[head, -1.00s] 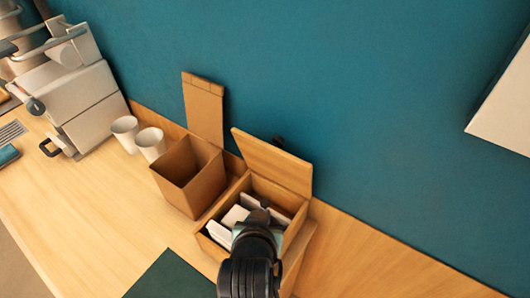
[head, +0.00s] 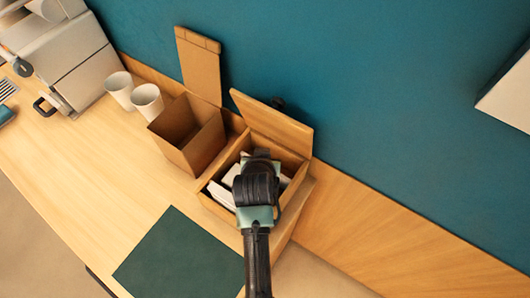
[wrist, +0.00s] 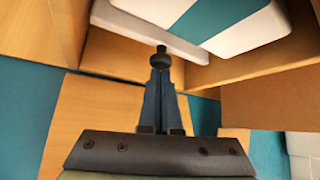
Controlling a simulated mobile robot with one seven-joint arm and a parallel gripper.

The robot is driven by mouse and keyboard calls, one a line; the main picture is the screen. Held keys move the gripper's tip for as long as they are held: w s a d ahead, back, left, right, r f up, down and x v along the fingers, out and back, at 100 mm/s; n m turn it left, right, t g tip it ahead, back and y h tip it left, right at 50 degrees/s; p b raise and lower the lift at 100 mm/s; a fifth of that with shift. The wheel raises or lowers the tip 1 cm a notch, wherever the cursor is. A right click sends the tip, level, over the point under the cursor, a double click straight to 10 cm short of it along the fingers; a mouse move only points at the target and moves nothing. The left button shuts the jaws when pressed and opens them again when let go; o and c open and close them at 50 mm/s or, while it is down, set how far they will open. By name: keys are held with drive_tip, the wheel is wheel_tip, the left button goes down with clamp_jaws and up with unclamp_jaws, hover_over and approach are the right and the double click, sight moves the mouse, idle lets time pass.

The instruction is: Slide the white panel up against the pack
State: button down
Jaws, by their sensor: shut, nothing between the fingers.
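The white panel (wrist: 145,30) is a thin strip inside an open wooden box (head: 215,209). The pack (wrist: 235,20), white with a teal band, lies right beside it; I cannot tell whether they touch. In the head view my wrist covers much of the box's inside, leaving white pieces visible that I cannot tell apart. My gripper (wrist: 161,52) is shut and empty. Its tips appear just below the panel's lower edge in the wrist view; contact is unclear. The fingertips are hidden in the head view.
The box's wooden lid (head: 272,125) stands open at the back. A brown open carton (head: 185,140) stands close to its left, with two white cups (head: 146,100) beyond. A dark green mat (head: 175,250) lies in front on the counter.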

drive_tip(key=shift+w+f, duration=0.3)
drive_tip(key=shift+w, duration=0.05)
drive_tip(key=shift+s, duration=0.1)
drive_tip(key=shift+s+a+p, duration=0.4)
drive_tip(key=shift+s+a, duration=0.1)
drive_tip(key=shift+s, duration=0.3)
drive_tip(key=shift+s+a+p, duration=0.35)
drive_tip(key=shift+s+a, duration=0.15)
drive_tip(key=shift+s, duration=0.3)
